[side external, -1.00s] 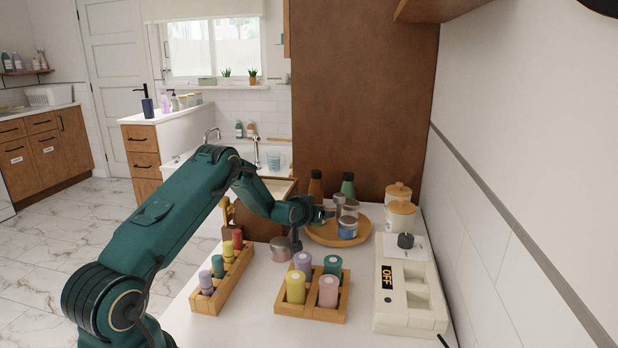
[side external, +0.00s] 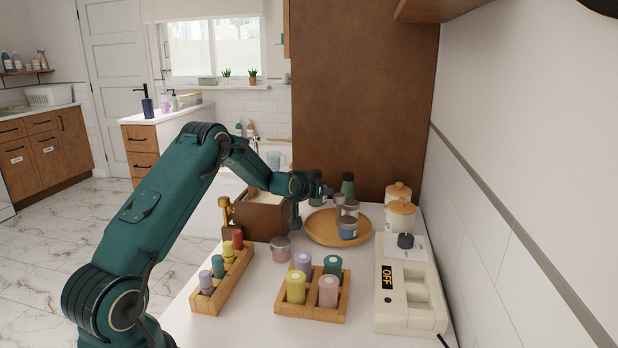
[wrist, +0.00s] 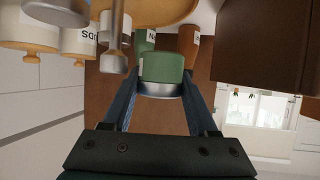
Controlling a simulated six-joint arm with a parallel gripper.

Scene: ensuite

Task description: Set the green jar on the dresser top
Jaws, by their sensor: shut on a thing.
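The green jar (wrist: 163,70), with a silver band at one end, is between the two fingers of my gripper (wrist: 160,90) in the wrist view. My gripper is shut on it. In the side view, my gripper (side external: 322,191) is in front of the brown panel, above the back left of the round wooden tray. A small green patch just below it, which looks like the jar (side external: 316,200), is mostly hidden. The white top (side external: 265,296), seemingly the dresser top, spreads below and has bare room at its front left.
The round tray (side external: 318,238) holds several jars, with a green bottle (side external: 347,185) behind. Two wooden racks (side external: 312,312) of coloured containers, a pinkish jar (side external: 280,249), an open box (side external: 262,220), cream canisters (side external: 401,216) and an OFF-marked device (side external: 404,308) crowd the top.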

